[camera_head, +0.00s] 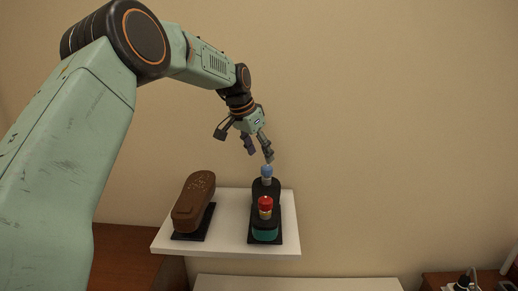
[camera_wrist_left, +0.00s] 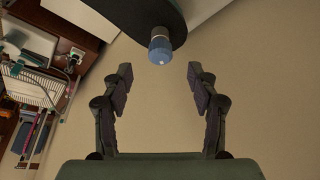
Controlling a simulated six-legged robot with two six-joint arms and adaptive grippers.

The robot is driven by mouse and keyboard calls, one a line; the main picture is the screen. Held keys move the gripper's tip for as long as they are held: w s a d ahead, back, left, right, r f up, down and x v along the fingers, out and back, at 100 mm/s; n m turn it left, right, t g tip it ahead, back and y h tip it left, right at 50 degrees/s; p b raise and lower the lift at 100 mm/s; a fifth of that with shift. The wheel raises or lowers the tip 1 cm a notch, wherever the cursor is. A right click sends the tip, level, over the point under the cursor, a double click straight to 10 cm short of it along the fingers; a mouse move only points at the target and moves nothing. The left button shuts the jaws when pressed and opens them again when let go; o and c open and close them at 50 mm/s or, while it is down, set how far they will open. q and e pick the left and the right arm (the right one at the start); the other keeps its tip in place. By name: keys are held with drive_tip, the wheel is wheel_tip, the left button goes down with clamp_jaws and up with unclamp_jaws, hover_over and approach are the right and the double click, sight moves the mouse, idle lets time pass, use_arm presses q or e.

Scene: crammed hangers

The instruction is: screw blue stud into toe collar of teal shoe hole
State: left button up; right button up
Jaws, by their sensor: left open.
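The teal shoe (camera_head: 265,236) stands on a black base on the white shelf; its upper part is dark and its near end teal. The blue stud (camera_head: 267,171) stands upright at the shoe's far end, on a pale shank or collar; how deep it sits I cannot tell. In the left wrist view the blue stud (camera_wrist_left: 160,50) sticks out at the dark end of the shoe (camera_wrist_left: 150,14). My left gripper (camera_head: 259,153) is open and empty just above the blue stud. Its fingers (camera_wrist_left: 160,72) point toward the stud, one on either side of the view. My right gripper is not in view.
A red stud (camera_head: 265,203) stands toward the shoe's near end. A brown shoe (camera_head: 194,200) on a black base is at left on the white shelf (camera_head: 228,246). The wall (camera_head: 400,130) is behind. The air right of the shelf is clear.

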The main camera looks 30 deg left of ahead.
sight(265, 167)
use_arm(q)
drive_tip(key=x, duration=0.3)
drive_tip(key=p+x, duration=0.1)
drive_tip(key=x, duration=0.3)
drive_tip(key=shift+w+a, duration=0.2)
drive_tip(key=shift+w, duration=0.05)
drive_tip(key=shift+w+d+f, duration=0.15)
drive_tip(key=shift+d+f, duration=0.2)
drive_tip(key=shift+a+f, duration=0.1)
drive_tip(key=shift+a, duration=0.15)
drive_tip(key=c, duration=0.4)
drive_tip(key=shift+d, duration=0.2)
drive_tip(key=c, duration=0.5)
drive_tip(key=shift+a, duration=0.1)
clamp_jaws()
drive_tip(key=m+h, duration=0.1)
drive_tip(key=m, duration=0.3)
drive_tip(key=shift+h, duration=0.3)
drive_tip(key=shift+m+g+h, duration=0.4)
drive_tip(key=shift+m+g, duration=0.2)
drive_tip(key=shift+m, duration=1)
